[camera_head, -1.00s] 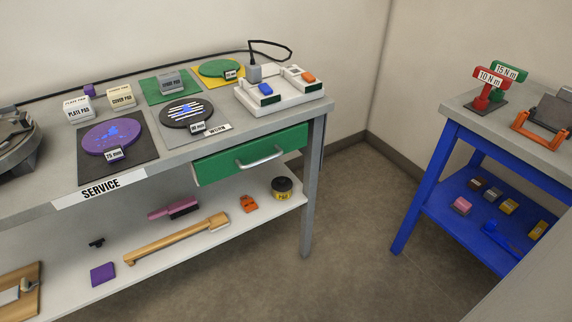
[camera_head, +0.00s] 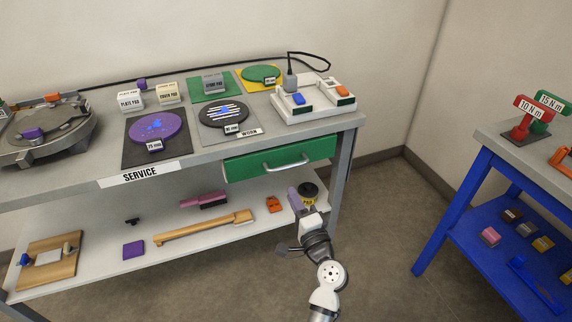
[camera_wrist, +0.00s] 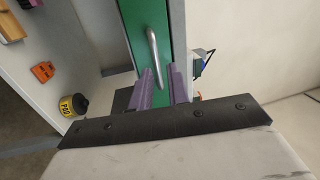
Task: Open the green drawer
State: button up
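The green drawer (camera_head: 240,168) sits under the right end of the service bench top, its front flush with the bench, so it looks closed. Its silver bar handle (camera_head: 287,163) runs across the front. My gripper (camera_head: 295,195) is below and in front of the handle, apart from it. In the wrist view, the purple fingers of my gripper (camera_wrist: 160,70) are spread with a gap between them. The handle (camera_wrist: 152,45) shows ahead on the green front (camera_wrist: 132,30), its near end lined up with the gap. Nothing is held.
The lower shelf (camera_head: 95,265) holds a yellow-and-black tin (camera_head: 309,190) close by my gripper, an orange block (camera_head: 273,204) and a wooden-coloured tool (camera_head: 200,233). The bench leg (camera_head: 341,180) stands right of the drawer. Open floor lies between the bench and the blue table (camera_head: 450,220).

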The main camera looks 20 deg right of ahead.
aim_at(287, 165)
jog(key=shift+m+h, duration=0.3)
jog(key=shift+m, duration=0.3)
jog(key=w+p, duration=0.1)
jog(key=w, duration=0.2)
jog(key=w+d+p, duration=0.1)
jog(key=w, duration=0.3)
jog(key=w+d+r+p, duration=0.1)
jog(key=w, duration=0.3)
jog(key=shift+w+p, duration=0.15)
jog(key=shift+p, duration=0.25)
grip_shut()
